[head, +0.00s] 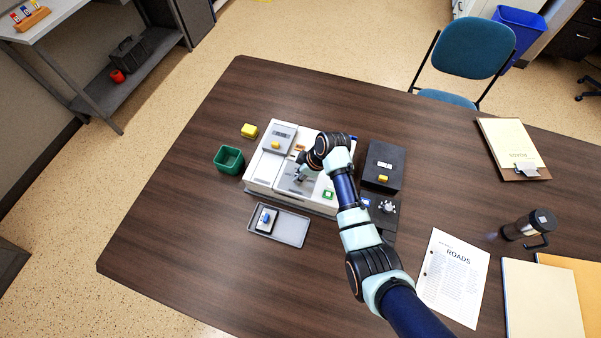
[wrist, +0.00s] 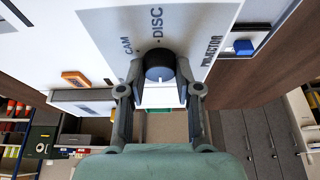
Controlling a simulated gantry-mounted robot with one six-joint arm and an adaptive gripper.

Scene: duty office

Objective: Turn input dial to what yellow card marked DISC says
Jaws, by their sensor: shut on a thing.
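The input dial (wrist: 159,66) is a round black knob on a grey panel of the white device (head: 262,177). In the wrist view the panel around it reads CAM, DISC and PROJECTOR, with DISC just above the knob. I cannot tell where its pointer stands. My gripper (wrist: 160,84) is shut on the dial, one finger on each side. In the head view my gripper (head: 299,177) reaches down onto the panel and hides the dial. A pale yellow sheet (head: 508,140) lies on a clipboard at the right; I cannot read DISC on it.
A green bin (head: 229,159), a yellow block (head: 249,131) and a grey tray (head: 291,230) with a small blue-topped item lie around the device. A black box (head: 384,162) stands at its right. A ROADS sheet (head: 454,277) and a dark flask (head: 529,225) are further right.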

